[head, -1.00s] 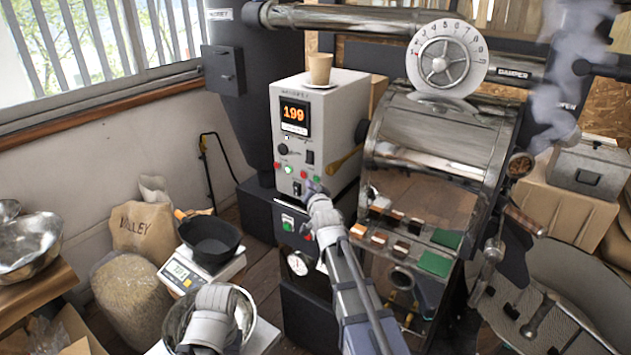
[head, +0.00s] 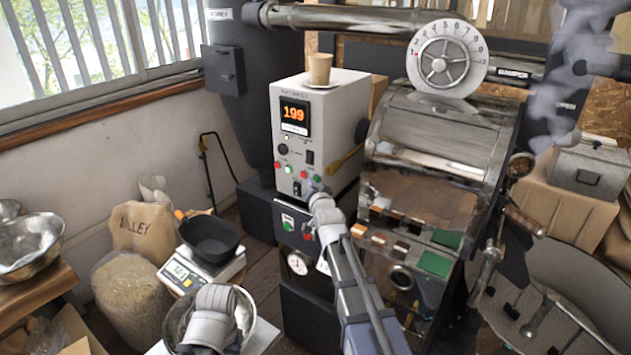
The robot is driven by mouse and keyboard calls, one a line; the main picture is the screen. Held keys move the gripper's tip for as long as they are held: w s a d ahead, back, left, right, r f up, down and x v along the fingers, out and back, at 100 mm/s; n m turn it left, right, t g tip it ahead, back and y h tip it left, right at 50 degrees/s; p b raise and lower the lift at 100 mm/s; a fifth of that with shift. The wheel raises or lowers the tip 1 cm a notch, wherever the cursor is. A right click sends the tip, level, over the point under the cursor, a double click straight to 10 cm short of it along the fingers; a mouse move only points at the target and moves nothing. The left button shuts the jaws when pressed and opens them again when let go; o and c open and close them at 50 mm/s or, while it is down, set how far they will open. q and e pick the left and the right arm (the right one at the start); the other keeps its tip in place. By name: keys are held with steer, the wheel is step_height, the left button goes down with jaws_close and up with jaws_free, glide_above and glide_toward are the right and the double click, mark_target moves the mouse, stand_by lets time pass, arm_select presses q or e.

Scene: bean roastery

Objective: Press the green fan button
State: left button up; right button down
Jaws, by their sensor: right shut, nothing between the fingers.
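A grey control box (head: 340,105) shows an orange 199 display (head: 294,111). Low on its front, a bright green button (head: 288,169) sits left of a red button (head: 304,174); another green button (head: 317,178) is at the right by my gripper. A further green button (head: 288,221) is on the dark panel below. I cannot read which is marked fan. My right gripper (head: 313,188) is shut and empty, its tip close to the box's lower right front; I cannot tell whether it touches. Part of my left arm shows at the bottom, but its fingers do not.
A paper cup (head: 320,68) stands on a saucer on the box. The roaster drum (head: 435,140) and its dial (head: 445,58) are to the right. A black pan (head: 210,238) rests on a scale (head: 190,272) at the left. A metal bowl (head: 250,318) is at the bottom.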

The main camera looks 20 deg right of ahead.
steer(key=shift+w+d, duration=0.3)
stand_by(0.5)
steer(key=shift+s+a, duration=0.55)
steer(key=shift+a, duration=0.1)
stand_by(0.4)
steer(key=shift+s+a, duration=0.8)
steer(key=shift+a, duration=0.2)
steer(key=shift+s+a, duration=0.75)
steer(key=shift+a, duration=0.25)
steer(key=s+a+f+n+g+p, duration=0.2)
steer(key=s+a+f+n+g, duration=0.1)
steer(key=s+a+f+g, duration=0.4)
steer(key=s+a+f+n+g+p, duration=0.1)
steer(key=s+a+f+n+g, duration=0.15)
steer(key=s+f, duration=0.45)
steer(key=s+a+n+g+p, duration=0.1)
steer(key=s+a+n+g, duration=0.2)
steer(key=s, duration=0.7)
steer(key=s+a+n+g, duration=0.3)
steer(key=s+n+g, duration=0.1)
steer(key=s, duration=0.6)
steer(key=shift+a+y+p, duration=0.15)
steer(key=shift+y+p, duration=0.2)
steer(key=shift+y, duration=0.05)
